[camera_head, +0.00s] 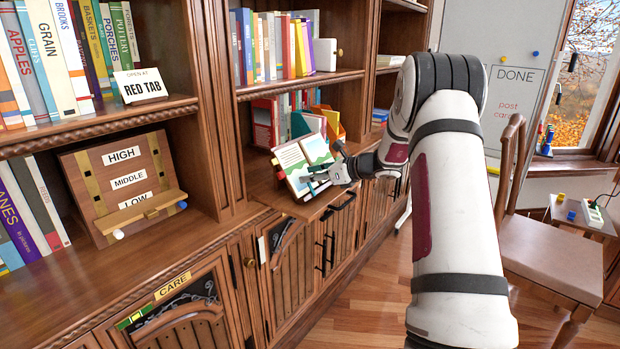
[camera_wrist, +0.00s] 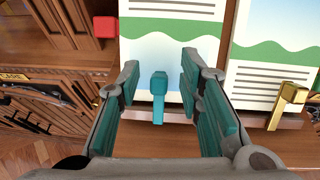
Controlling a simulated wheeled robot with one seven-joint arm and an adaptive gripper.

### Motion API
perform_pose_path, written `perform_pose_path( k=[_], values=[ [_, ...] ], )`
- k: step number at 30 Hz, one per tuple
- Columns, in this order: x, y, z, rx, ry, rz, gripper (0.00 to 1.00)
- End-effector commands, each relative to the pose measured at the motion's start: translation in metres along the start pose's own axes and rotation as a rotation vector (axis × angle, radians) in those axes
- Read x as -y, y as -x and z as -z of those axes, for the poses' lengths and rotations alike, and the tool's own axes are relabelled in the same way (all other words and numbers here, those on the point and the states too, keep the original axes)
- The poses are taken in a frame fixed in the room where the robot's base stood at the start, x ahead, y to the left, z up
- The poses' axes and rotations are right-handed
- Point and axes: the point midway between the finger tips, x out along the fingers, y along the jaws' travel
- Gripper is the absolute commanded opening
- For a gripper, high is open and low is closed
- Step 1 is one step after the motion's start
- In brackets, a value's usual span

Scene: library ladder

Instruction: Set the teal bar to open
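The teal bar (camera_wrist: 159,88) is a small upright bar with a thicker top, at the front of the left page (camera_wrist: 170,30) in the wrist view. My gripper (camera_wrist: 160,72) is open, with one finger on each side of the bar. Gaps show between the bar and both fingers, so it is not gripped. In the head view my gripper (camera_head: 320,184) is at the front of the open picture book (camera_head: 300,160) on its stand, and I cannot make out the bar there.
A red block (camera_wrist: 104,27) is left of the pages and a gold bar (camera_wrist: 286,100) stands at the right page. A card (camera_head: 140,85) reads "OPEN AT RED TAB". A HIGH/MIDDLE/LOW board (camera_head: 124,182) is on the left shelf. A chair (camera_head: 548,240) stands at right.

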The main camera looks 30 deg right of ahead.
Motion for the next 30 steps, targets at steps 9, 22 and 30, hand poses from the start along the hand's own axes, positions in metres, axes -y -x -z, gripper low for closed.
perform_pose_path(
  k=[9,22,30],
  values=[
    [-0.0004,-0.0085,0.0001,0.000,0.000,-0.001,0.33],
    [-0.0003,-0.0080,0.0001,0.000,0.000,-0.001,0.00],
    [-0.0023,-0.0082,0.0004,-0.003,0.046,-0.010,0.00]
  ],
)
